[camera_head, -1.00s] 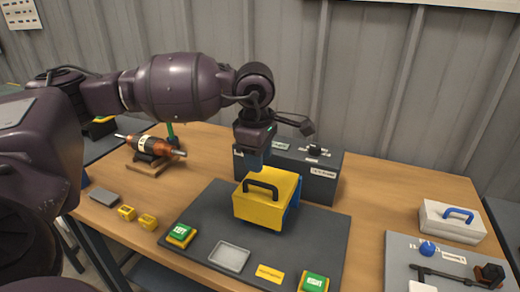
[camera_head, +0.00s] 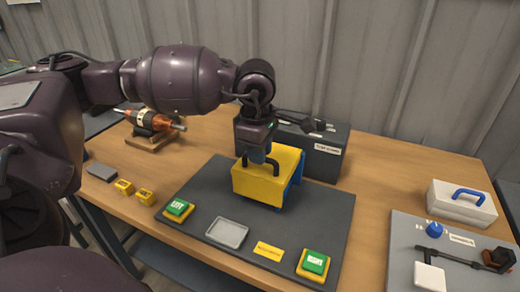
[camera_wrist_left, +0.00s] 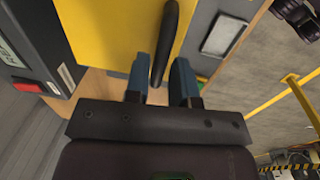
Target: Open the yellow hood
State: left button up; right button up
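The yellow hood (camera_head: 264,186) is a box-shaped cover with a black handle (camera_head: 262,161) and blue side parts (camera_head: 292,182). It stands shut on the dark grey mat (camera_head: 330,205). My left gripper (camera_head: 257,160) is right at the handle, pointing down. In the left wrist view the two blue fingers (camera_wrist_left: 160,82) stand apart, with the black handle (camera_wrist_left: 166,40) running between them and the yellow face (camera_wrist_left: 110,35) beyond. Gaps show between handle and fingers. The far end of the handle is partly hidden by my gripper in the head view. My right gripper is not in view.
A dark grey box (camera_head: 320,150) stands close behind the hood. Green buttons (camera_head: 178,207) (camera_head: 315,262) and a grey tray (camera_head: 227,232) are in front. A rotor on a wooden stand (camera_head: 150,125) is at left, a white case (camera_head: 462,203) at right.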

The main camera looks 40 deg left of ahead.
pick_arm(q)
jog(key=c, duration=0.4)
jog(key=shift+o, duration=0.2)
jog(key=shift+w+a+r, duration=0.1)
jog(key=shift+w+r, duration=0.15)
jog(key=shift+r, duration=0.35)
jog(key=shift+w+r, duration=0.2)
jog(key=shift+r, duration=0.35)
jog(key=shift+w+r, duration=0.1)
jog(key=shift+w+a+r+p, duration=0.25)
jog(key=shift+w+r, duration=0.35)
jog(key=shift+r, duration=0.3)
grip_shut()
jog(key=shift+w, duration=0.1)
jog(key=shift+r, duration=0.1)
